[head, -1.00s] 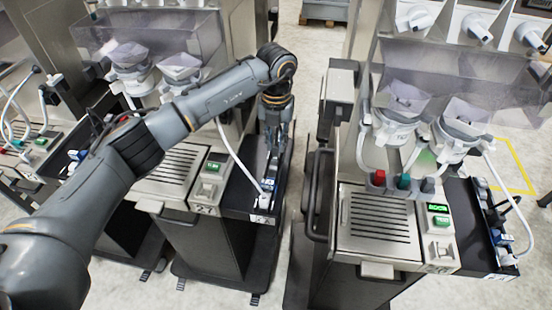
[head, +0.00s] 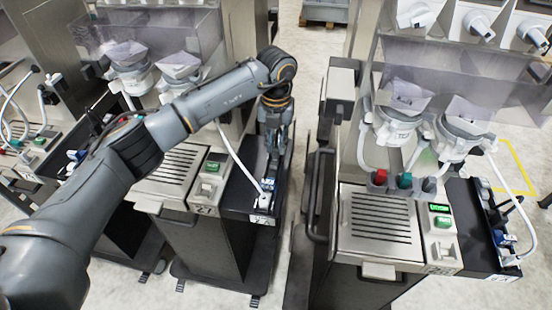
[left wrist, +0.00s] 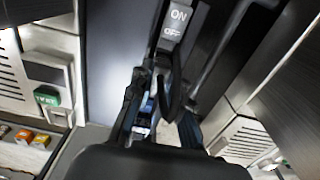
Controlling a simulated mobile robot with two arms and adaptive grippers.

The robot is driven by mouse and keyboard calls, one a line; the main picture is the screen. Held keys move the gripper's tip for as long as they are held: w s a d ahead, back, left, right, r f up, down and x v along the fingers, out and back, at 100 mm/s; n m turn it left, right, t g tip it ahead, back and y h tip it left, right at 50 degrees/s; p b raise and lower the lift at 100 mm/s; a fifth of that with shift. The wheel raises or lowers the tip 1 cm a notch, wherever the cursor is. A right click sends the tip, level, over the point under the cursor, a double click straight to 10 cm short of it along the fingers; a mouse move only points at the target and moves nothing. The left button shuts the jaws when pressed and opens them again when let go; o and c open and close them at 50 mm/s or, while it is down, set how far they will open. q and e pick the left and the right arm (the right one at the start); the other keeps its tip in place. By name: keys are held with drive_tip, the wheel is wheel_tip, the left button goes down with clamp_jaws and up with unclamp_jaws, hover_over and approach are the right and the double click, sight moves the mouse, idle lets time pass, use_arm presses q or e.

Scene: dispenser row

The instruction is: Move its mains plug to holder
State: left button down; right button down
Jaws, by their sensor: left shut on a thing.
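My left gripper (head: 272,166) reaches down over the black side shelf (head: 238,200) of the middle dispenser. In the left wrist view its fingers (left wrist: 160,108) are shut on a dark, partly hidden piece, which looks like the black mains plug (left wrist: 174,92). The fingers hide most of it, and I cannot tell whether it is clear of its socket. A grey switch marked ON and OFF (left wrist: 178,22) lies just beyond the fingers. A white connector with a white hose (head: 264,200) sits at the shelf's front end, beside small blue parts. My right gripper is out of view.
The right dispenser (head: 380,225) stands across a narrow floor gap, with its own black side shelf (head: 470,225) carrying blue parts and a white hose. A dark handle rail (head: 318,195) borders the gap.

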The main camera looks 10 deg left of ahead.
use_arm(q)
drive_tip(key=c, duration=1.2)
unclamp_jaws()
drive_tip(key=shift+o, duration=0.3)
drive_tip(key=shift+o, duration=0.8)
drive_tip(key=shift+w+r+p, duration=0.2)
drive_tip(key=shift+r+p, duration=1.9)
drive_tip(key=shift+r, duration=1.7)
drive_tip(key=shift+s+d+r, duration=0.3)
drive_tip(key=shift+s+r, duration=0.1)
drive_tip(key=shift+r, duration=0.05)
drive_tip(key=shift+s+d+r, duration=0.1)
drive_tip(key=shift+s+r, duration=0.1)
drive_tip(key=shift+r, duration=0.7)
drive_tip(key=shift+s+d+r, duration=0.1)
drive_tip(key=shift+s+r, duration=0.05)
drive_tip(key=shift+r, duration=0.7)
drive_tip(key=shift+s+r, duration=0.2)
drive_tip(key=shift+r, duration=0.7)
